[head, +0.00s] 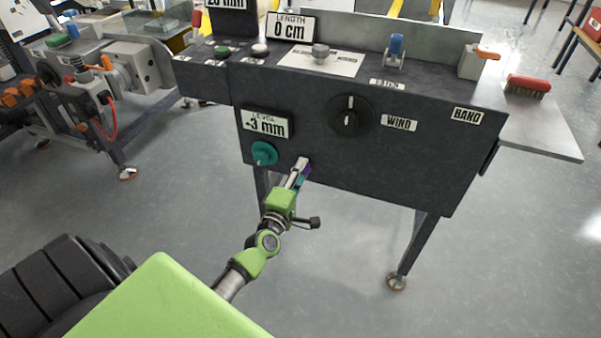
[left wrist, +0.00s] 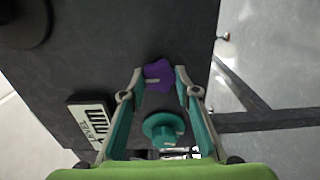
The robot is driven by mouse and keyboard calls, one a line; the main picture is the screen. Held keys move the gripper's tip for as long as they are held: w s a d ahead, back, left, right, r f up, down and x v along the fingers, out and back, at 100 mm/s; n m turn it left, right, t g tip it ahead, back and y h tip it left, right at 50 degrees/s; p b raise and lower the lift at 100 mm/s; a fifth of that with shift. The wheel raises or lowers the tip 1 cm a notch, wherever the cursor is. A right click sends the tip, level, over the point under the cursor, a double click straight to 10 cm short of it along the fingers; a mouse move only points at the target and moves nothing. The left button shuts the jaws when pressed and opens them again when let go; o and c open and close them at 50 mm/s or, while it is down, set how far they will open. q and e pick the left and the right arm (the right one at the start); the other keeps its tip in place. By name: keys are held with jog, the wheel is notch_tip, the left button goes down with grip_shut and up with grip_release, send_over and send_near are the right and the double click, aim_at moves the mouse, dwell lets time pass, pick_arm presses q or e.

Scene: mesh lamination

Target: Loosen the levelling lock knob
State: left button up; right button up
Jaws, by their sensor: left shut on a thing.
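A purple knob (left wrist: 158,76), which looks like the levelling lock knob, is on the front face of the dark machine (head: 330,165). In the left wrist view it sits between the two fingertips of my left gripper (left wrist: 160,80), which is shut on it. In the head view my left gripper (head: 300,172) hides most of the purple knob (head: 307,169). A teal knob (head: 263,153) is to its left, below the LEVEL display (head: 267,124), which reads -3 mm. The teal knob (left wrist: 164,129) also shows between the fingers in the left wrist view. My right gripper is not in view.
A black WIND dial (head: 350,116) is up and right of the gripper on the same face. The LENGTH display (head: 291,27) reads 0 cm. A red-topped brush (head: 528,86) lies on the side shelf at right. The floor below is clear.

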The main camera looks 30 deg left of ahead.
pick_arm(q)
jog(key=o, duration=1.1)
jog(key=shift+c, duration=0.2)
jog(key=v, duration=1.2)
